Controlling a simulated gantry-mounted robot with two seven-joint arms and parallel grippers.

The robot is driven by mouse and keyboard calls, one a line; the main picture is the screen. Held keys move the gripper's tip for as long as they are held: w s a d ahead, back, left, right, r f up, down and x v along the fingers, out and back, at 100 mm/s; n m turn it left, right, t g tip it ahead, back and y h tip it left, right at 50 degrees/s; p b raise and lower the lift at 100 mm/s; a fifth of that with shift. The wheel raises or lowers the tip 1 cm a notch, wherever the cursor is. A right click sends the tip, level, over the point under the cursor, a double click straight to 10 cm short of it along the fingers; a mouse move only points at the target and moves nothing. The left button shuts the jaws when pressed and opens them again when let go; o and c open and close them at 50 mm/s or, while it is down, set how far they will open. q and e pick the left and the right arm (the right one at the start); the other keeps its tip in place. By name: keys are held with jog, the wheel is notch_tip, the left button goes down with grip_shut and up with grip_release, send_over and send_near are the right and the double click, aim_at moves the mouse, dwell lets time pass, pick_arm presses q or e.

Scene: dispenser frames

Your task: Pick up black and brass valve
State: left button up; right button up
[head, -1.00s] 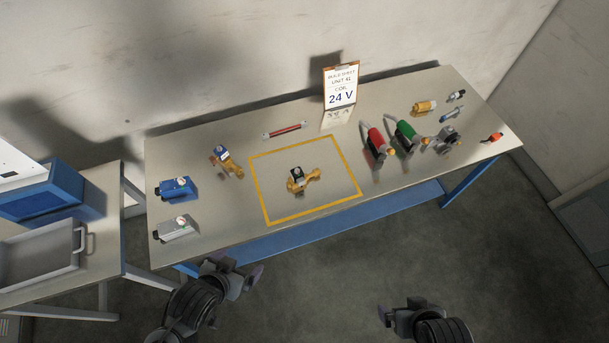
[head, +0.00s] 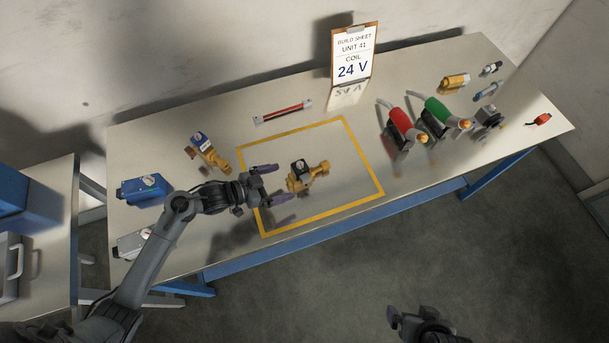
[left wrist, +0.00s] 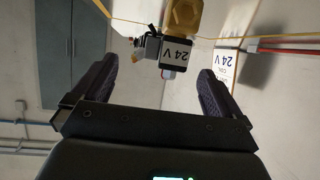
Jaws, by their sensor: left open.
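The black and brass valve (head: 305,177) lies inside the yellow taped square on the table, its black coil at the left end of the brass body. My left gripper (head: 275,184) is open just left of it, its fingers pointing towards it and apart from it. In the left wrist view, a brass body with a black coil (left wrist: 178,55) and a "24 V" label shows upside down, beyond and between the open fingers (left wrist: 160,85). My right gripper (head: 395,316) is low in the head view, away from the table; its jaw opening is unclear.
A second brass valve (head: 207,151) with a blue-and-white coil lies behind my left gripper. The build sheet (head: 352,55) reads "COIL 24 V". A blue box (head: 144,190) lies at left.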

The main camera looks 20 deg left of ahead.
aim_at(305, 171)
pick_arm(q)
jog(key=x, duration=0.5)
jog(key=shift+w+a+r, duration=0.1)
jog(key=shift+r, duration=0.05)
jog(key=x, duration=0.4)
jog(key=shift+w+a+r, duration=0.1)
jog(key=shift+w+a, duration=0.15)
jog(key=shift+w, duration=0.1)
jog(key=shift+w+d+f, duration=0.2)
jog(key=shift+w+d, duration=0.15)
jog(key=shift+c, duration=0.2)
jog(key=c, duration=1.4)
jog(key=shift+r, duration=0.1)
jog(key=shift+c, duration=1)
jog(key=shift+r, duration=0.1)
